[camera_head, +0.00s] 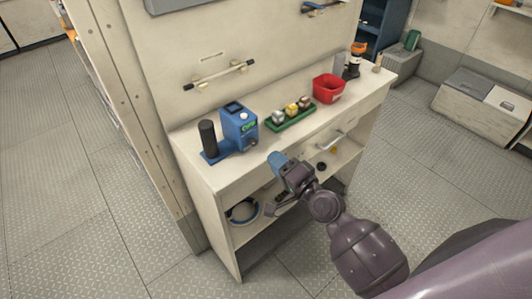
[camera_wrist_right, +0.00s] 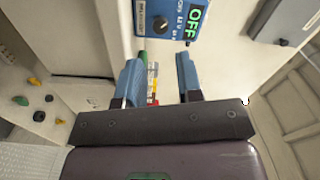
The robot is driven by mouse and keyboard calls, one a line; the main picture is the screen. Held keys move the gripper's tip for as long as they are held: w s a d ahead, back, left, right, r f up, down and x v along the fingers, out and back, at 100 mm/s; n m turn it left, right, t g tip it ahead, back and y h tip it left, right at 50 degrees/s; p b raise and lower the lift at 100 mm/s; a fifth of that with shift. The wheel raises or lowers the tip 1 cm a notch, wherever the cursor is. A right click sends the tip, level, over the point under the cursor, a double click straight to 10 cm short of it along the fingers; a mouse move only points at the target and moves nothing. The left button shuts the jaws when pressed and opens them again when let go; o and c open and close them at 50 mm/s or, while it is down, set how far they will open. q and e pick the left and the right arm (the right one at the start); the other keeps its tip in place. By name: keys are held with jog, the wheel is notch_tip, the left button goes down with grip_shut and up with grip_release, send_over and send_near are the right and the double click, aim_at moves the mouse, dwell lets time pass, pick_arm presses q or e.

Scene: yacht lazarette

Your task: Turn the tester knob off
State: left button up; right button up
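The blue tester (camera_head: 238,130) stands on the white bench top, on a blue base beside a black cylinder. In the right wrist view the tester (camera_wrist_right: 172,36) is at the top, with a dark round knob (camera_wrist_right: 160,24) with a pale pointer mark, and green lettering that appears to read OFF. My right gripper (camera_head: 278,160) is in front of the bench edge, to the right of the tester. In the right wrist view its blue fingers (camera_wrist_right: 158,70) are apart with nothing gripped, short of the knob. My left gripper is not in view.
A green tray (camera_head: 291,118) with several small blocks sits right of the tester, then a red bin (camera_head: 328,88). A dark bottle (camera_head: 354,66) stands at the far end. A drawer handle (camera_head: 331,141) juts from the bench front. A wall rail (camera_head: 219,75) is behind.

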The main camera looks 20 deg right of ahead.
jog(key=shift+v, duration=1.35)
jog(key=s+d+f+n+g+h, duration=0.2)
jog(key=s+d+f+n+h, duration=0.1)
jog(key=s+f+n, duration=0.3)
jog(key=s+d+f+n+g+h, duration=0.3)
jog(key=s+d+f+n, duration=0.1)
jog(key=s+f, duration=0.5)
jog(key=shift+s+n+g, duration=0.3)
jog(key=shift+s+n, duration=0.45)
jog(key=shift+n, duration=0.15)
jog(key=shift+f, duration=0.1)
